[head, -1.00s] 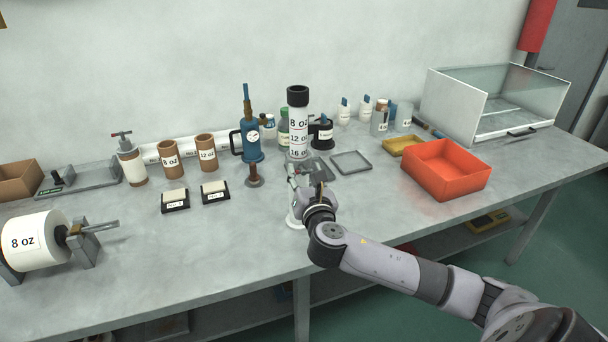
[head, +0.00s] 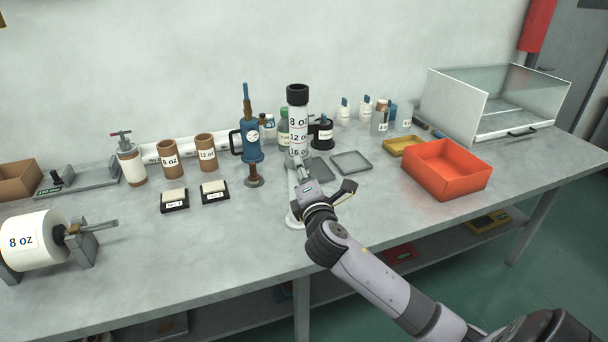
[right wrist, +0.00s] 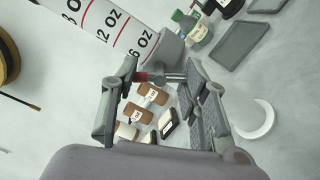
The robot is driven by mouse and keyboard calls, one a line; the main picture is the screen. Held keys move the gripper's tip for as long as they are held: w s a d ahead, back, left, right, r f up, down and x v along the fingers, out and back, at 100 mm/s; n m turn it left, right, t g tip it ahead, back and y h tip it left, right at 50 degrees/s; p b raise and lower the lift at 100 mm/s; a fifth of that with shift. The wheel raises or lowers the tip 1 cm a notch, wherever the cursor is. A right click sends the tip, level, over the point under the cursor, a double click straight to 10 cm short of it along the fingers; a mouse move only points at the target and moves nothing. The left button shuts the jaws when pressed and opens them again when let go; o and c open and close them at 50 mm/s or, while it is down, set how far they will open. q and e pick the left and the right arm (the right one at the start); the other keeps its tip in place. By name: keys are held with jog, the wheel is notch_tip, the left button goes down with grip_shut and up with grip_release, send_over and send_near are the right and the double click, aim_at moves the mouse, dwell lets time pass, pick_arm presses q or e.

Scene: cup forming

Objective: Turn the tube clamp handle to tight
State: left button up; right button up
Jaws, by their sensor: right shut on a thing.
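The upright white tube (head: 298,122) with a black top and the marks 8 oz, 12 oz and 16 oz stands mid-bench; it also shows in the right wrist view (right wrist: 110,28). The clamp handle (right wrist: 172,77), a thin grey bar with a red part, lies between my right fingers near the tube's grey lower end. My right gripper (right wrist: 162,76) is shut on this handle. In the head view, my right gripper (head: 298,174) is just in front of the tube's foot, and its own body hides most of the handle. My left gripper is not in view.
A white round base (head: 293,219) lies close below my right gripper. A blue pump (head: 252,140) and two labelled blocks stand to the left. Grey trays (head: 351,161) and an orange bin (head: 446,168) are to the right.

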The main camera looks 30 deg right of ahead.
jog(key=m, duration=0.6)
jog(key=shift+f, duration=0.25)
jog(key=shift+m, duration=0.4)
jog(key=o, duration=1)
jog(key=shift+w, duration=0.1)
jog(key=shift+o, duration=0.2)
jog(key=shift+r, duration=0.1)
jog(key=v, duration=1.2)
